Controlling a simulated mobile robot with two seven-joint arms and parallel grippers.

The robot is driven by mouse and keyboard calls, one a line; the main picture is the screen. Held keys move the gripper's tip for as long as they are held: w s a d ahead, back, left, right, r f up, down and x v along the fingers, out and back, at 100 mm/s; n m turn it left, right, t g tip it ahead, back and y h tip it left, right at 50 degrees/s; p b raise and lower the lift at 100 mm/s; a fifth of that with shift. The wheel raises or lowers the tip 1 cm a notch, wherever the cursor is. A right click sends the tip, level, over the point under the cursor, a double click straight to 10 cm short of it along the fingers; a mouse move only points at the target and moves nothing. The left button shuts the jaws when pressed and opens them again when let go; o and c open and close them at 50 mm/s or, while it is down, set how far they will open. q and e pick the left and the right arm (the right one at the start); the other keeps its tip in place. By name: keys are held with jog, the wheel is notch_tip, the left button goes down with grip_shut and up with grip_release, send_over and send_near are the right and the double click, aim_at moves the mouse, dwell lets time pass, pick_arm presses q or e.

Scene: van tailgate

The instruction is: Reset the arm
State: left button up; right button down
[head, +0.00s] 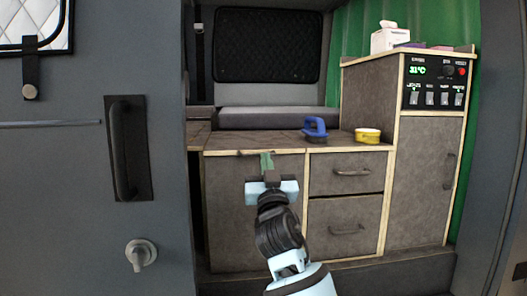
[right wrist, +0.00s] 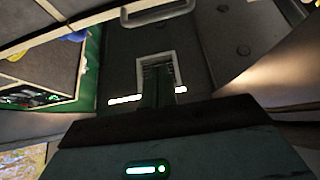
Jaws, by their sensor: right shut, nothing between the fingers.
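My right gripper (head: 267,162) is in the middle of the head view, in front of the cabinet's left front panel. Its green fingers are shut with nothing between them, and their tips overlap the counter's front edge in the picture. In the right wrist view the shut fingers (right wrist: 163,85) show at the centre against a dark surface. My right arm comes up from the bottom of the head view. My left gripper is not in view.
A blue-handled brush (head: 315,127) and a yellow round tin (head: 367,135) stand on the counter (head: 235,140). Drawers (head: 345,180) and a tall cabinet with a switch panel (head: 437,82) are at right. The grey van door (head: 90,210) with a black handle (head: 127,150) fills the left.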

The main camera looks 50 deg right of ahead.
jog(key=shift+v, duration=1.3)
jog(key=shift+r, duration=0.1)
